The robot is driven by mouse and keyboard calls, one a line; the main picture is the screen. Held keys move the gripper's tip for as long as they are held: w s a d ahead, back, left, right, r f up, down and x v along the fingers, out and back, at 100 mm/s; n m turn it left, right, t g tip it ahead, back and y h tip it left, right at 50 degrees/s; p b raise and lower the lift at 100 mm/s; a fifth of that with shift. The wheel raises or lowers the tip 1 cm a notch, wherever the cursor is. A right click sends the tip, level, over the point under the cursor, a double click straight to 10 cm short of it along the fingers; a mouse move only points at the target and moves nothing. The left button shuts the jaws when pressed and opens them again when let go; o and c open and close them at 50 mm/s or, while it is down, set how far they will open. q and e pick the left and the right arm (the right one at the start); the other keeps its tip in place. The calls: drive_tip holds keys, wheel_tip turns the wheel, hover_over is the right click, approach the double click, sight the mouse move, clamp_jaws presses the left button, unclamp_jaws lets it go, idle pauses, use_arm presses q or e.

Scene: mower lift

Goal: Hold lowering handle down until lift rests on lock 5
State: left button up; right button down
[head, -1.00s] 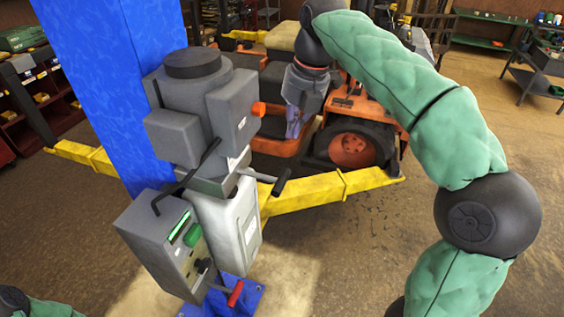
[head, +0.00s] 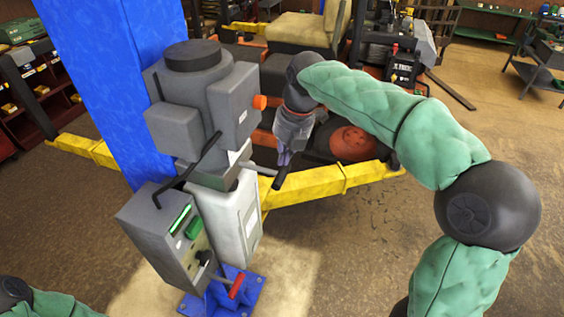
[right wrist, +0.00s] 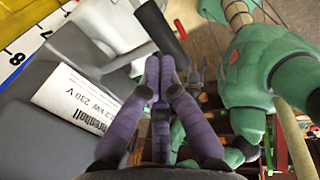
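The black-gripped lever (head: 282,179) sticks out to the right from the grey power unit (head: 203,105) on the blue lift column (head: 103,75). My right gripper (head: 285,155) is just above and beside this grip, pointing down. In the right wrist view its purple fingertips (right wrist: 159,64) are together with nothing between them, close to the black grip (right wrist: 160,27); I cannot tell whether they touch it. The orange mower (head: 352,143) stands behind the yellow lift arm (head: 310,189), partly hidden by my right arm. My left gripper is out of view.
A grey control box (head: 165,232) with a green button and a red-gripped lever (head: 236,288) sit below the power unit. The floor to the right of the column is clear.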

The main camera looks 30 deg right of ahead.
sight(261, 170)
drive_tip(key=shift+a+f, duration=0.2)
drive_tip(key=shift+f, duration=0.75)
drive_tip(key=shift+w+f, duration=0.2)
drive_tip(key=shift+f, duration=0.25)
